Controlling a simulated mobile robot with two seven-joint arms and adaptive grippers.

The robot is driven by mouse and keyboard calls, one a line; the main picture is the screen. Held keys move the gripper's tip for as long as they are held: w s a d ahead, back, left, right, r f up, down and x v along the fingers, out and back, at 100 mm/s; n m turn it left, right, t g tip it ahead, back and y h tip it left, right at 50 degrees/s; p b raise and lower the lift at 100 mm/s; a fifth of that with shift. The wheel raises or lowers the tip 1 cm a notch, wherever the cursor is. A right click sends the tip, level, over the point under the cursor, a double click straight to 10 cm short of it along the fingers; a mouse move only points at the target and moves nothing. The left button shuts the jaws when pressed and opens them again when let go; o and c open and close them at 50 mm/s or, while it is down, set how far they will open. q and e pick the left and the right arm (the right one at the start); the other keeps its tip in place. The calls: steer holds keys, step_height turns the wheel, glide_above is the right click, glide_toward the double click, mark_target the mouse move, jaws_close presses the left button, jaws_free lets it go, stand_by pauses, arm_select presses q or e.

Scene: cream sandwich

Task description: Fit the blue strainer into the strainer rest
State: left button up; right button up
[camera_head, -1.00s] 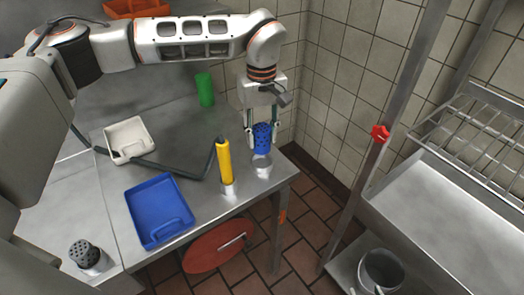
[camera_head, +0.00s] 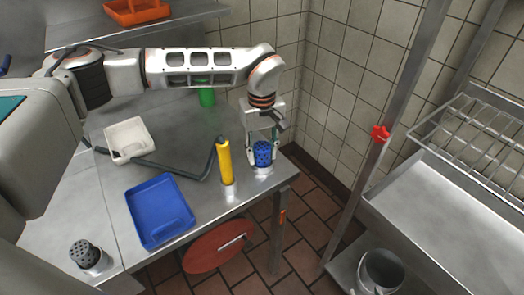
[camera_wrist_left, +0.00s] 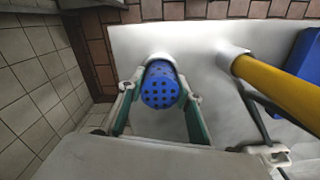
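The blue strainer (camera_head: 262,153), a perforated cup with its dotted end up, stands upright near the corner of the steel table. It also shows in the left wrist view (camera_wrist_left: 160,88). The pale, ring-like strainer rest (camera_head: 264,171) is right under it, and its rim (camera_wrist_left: 157,57) shows behind the strainer in the wrist view. The strainer's lower end appears to be inside the rest; how deep is hidden. My left gripper (camera_head: 262,151) points down with its fingers closed on both sides of the strainer. My right gripper is not in view.
A yellow cylinder (camera_head: 225,162) stands in a holder close left of the strainer. A blue tray (camera_head: 160,222), a white tray (camera_head: 128,140), a green cylinder (camera_head: 206,97) and a grey perforated shaker (camera_head: 84,253) are also on the table. Tiled walls rise behind the corner.

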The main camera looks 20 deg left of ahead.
mark_target(262, 146)
arm_select(q)
steer(key=shift+o, duration=1.3)
steer(key=shift+r, duration=0.1)
step_height(262, 146, up, 11)
steer(key=shift+f, duration=0.1)
steer(key=shift+r, duration=0.7)
steer(key=shift+s+f, duration=0.1)
